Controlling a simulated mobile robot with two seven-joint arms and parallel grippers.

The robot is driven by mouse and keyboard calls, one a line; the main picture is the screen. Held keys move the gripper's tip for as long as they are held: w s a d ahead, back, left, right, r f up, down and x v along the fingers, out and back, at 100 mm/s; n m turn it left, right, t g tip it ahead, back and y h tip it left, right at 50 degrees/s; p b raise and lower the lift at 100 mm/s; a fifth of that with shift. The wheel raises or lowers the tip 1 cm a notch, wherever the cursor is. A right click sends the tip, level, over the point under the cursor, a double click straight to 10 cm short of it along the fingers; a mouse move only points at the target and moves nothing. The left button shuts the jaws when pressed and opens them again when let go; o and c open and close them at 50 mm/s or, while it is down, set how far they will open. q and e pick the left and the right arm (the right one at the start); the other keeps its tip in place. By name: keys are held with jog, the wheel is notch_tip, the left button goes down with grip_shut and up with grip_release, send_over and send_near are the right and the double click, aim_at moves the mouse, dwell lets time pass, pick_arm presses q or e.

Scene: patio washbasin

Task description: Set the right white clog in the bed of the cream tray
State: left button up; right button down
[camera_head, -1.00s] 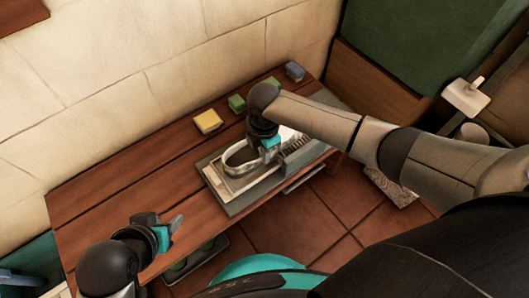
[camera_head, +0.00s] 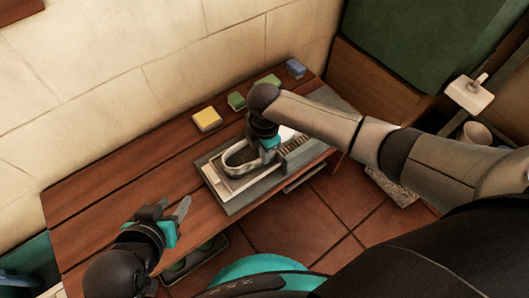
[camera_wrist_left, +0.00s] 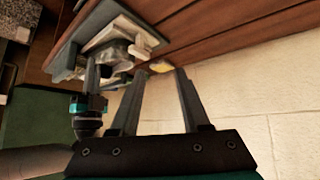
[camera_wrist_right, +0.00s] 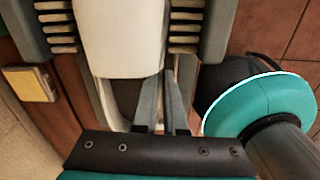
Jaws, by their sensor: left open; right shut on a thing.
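The white clog (camera_head: 232,163) is low over the cream tray (camera_head: 219,184), its heel strap towards the left in the head view. My right gripper (camera_head: 268,145) is shut on the clog's side wall. In the right wrist view the white clog (camera_wrist_right: 119,35) shows its toe and dark opening, with the right gripper's fingers (camera_wrist_right: 168,100) at its right edge. I cannot tell whether the clog touches the tray bed. My left gripper (camera_head: 174,207) is open and empty over the bench's left part. It also shows open in the left wrist view (camera_wrist_left: 159,72).
A grey washbasin unit (camera_head: 238,209) with ribs surrounds the tray on the wooden bench (camera_head: 105,205). A yellow sponge (camera_head: 207,120), green blocks (camera_head: 236,101) and a blue block (camera_head: 295,68) lie along the back by the wall. The bench's left part is mostly clear.

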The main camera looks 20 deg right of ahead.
jog(key=c, duration=0.9)
grip_release()
jog(key=shift+r, duration=0.3)
pick_arm(q)
jog(key=s+a+g+y+p, duration=0.2)
jog(key=s+a+g+p, duration=0.1)
jog(key=a, duration=0.1)
pick_arm(e)
notch_tip(320, 180, up, 3)
jog(key=shift+r, duration=0.1)
pick_arm(q)
jog(key=shift+s+a+f+g+p, duration=0.15)
jog(key=shift+s+f+g+p, duration=0.55)
jog(key=shift+f, duration=1.45)
jog(key=shift+s+a+f+g+p, duration=0.25)
jog(key=shift+s+f+p, duration=0.85)
jog(key=shift+f, duration=1.1)
jog(key=shift+s+a+f+g+p, duration=0.1)
jog(key=shift+s+f+g+p, duration=0.45)
jog(key=shift+f+p, duration=1.15)
pick_arm(e)
jog(key=shift+r+b, duration=0.5)
jog(key=shift+r, duration=5.2)
pick_arm(q)
jog(key=shift+d+f, duration=0.1)
jog(key=shift+f, duration=0.35)
